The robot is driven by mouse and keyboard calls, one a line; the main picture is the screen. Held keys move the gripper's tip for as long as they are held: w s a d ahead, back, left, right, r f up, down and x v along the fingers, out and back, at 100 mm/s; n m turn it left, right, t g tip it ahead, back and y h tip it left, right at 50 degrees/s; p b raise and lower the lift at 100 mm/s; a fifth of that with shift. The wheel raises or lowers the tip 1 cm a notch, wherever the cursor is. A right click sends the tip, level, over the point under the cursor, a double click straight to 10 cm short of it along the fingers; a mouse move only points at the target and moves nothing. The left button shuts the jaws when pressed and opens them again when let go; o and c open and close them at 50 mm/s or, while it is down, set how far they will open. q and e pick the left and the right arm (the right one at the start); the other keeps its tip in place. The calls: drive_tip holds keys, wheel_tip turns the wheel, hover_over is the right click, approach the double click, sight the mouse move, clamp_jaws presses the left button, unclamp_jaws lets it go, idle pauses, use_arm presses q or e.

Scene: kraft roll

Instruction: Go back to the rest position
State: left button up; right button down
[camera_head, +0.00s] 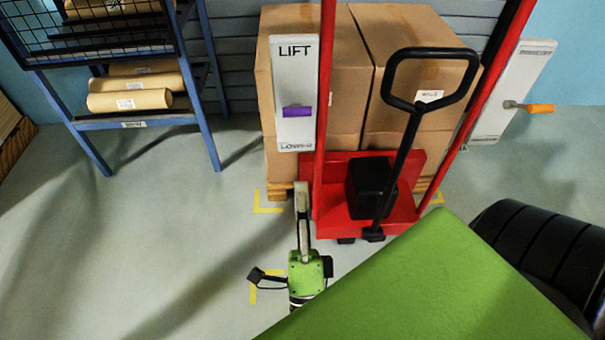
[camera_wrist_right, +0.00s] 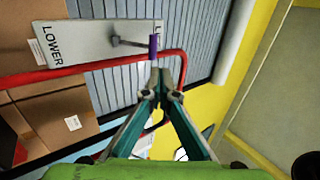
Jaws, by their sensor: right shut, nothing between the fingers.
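My right gripper (camera_head: 301,192) is in the lower middle of the head view, its fingers pointing up the picture. It is shut and empty. In the right wrist view its fingertips (camera_wrist_right: 163,76) come together just below the purple lever grip (camera_wrist_right: 153,46) in the picture. I cannot tell the exact gap, but the fingers do not hold it. In the head view the purple grip (camera_head: 297,112) lies across the white LIFT/LOWER plate (camera_head: 297,70), above my gripper. My left gripper is not in view.
A red lift truck (camera_head: 403,212) with a black loop handle (camera_head: 386,75) stands before stacked cartons (camera_head: 422,35). A second plate with an orange grip (camera_head: 538,108) is at right. A blue rack (camera_head: 201,85) with kraft rolls (camera_head: 130,100) is at left. Floor (camera_head: 120,240) at lower left is clear.

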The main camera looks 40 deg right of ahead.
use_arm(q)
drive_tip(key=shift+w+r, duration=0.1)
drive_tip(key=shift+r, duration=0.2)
use_arm(e)
drive_tip(key=shift+s+a+f, duration=0.25)
drive_tip(key=shift+s+f, duration=0.1)
drive_tip(key=shift+s, duration=0.1)
